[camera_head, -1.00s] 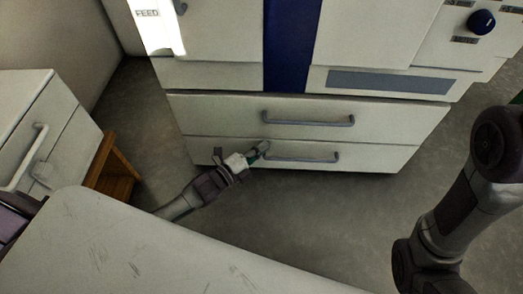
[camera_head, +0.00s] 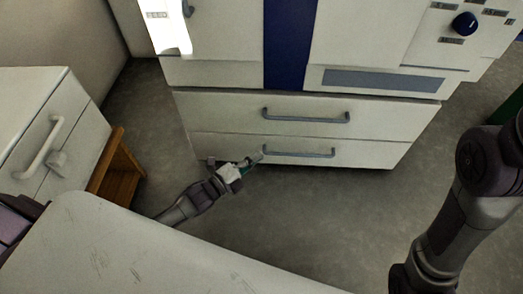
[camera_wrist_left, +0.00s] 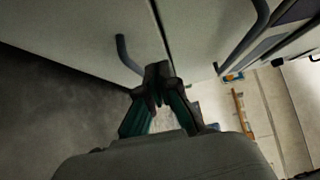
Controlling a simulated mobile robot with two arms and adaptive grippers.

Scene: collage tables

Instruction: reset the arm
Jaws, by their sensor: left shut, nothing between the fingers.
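My left gripper (camera_head: 251,161) is low in front of the white cabinet, close to the left end of the bottom drawer's handle (camera_head: 298,153). In the left wrist view its fingers (camera_wrist_left: 158,78) meet at the tips, with nothing visible between them. A curved grey handle end (camera_wrist_left: 127,55) shows just left of the tips there; I cannot tell whether they touch. My left arm (camera_head: 190,203) reaches in from the lower left, past the tabletop. My right arm (camera_head: 450,225) hangs at the right edge; its gripper is outside the frame.
The white cabinet's upper drawer handle (camera_head: 305,115) is above the bottom one. Both drawers look closed. A white tabletop (camera_head: 150,255) fills the lower left. A white drawer unit (camera_head: 45,130) and brown wooden piece (camera_head: 120,172) stand left. Grey floor (camera_head: 310,215) is clear between.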

